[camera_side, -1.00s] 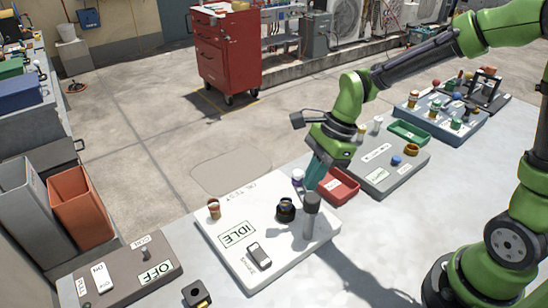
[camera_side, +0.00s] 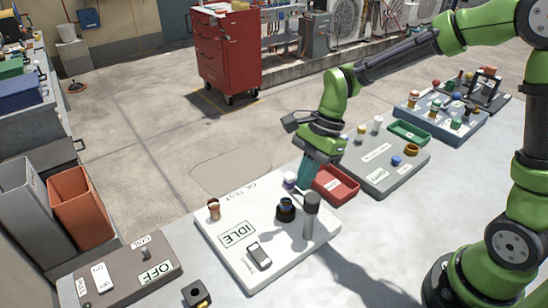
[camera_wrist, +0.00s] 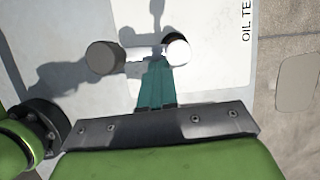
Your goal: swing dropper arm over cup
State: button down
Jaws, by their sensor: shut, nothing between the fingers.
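The dropper arm has a white and purple head (camera_side: 290,180) near the back edge of the white test board. In the wrist view, a pale bar runs from the grey post top (camera_wrist: 104,57) toward the round white head (camera_wrist: 177,52). The tall grey post (camera_side: 311,203) stands at the board's right. The black cup (camera_side: 285,210) stands on the board in front of the head, which is not over it. My gripper (camera_side: 303,187), with teal fingers, is shut and empty beside the head, on its right. Whether they touch is unclear. The fingertips also show in the wrist view (camera_wrist: 157,62).
The board (camera_side: 220,247) also carries a brown-capped vial (camera_side: 213,209), an IDLE display (camera_side: 237,234) and a switch (camera_side: 259,256). A red tray (camera_side: 336,186) lies close right of my gripper.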

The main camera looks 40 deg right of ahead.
jog(key=d+r, duration=0.8)
jog(key=r, duration=0.1)
jog(key=s+d+r+n+t+h, duration=0.1)
jog(key=s+r+n+t+h, duration=0.1)
jog(key=s+n+t, duration=0.5)
jog(key=s+r+n, duration=0.1)
jog(key=s+n, duration=0.4)
jog(key=n, duration=0.1)
jog(key=shift+r+n, duration=0.2)
jog(key=shift+n, duration=0.1)
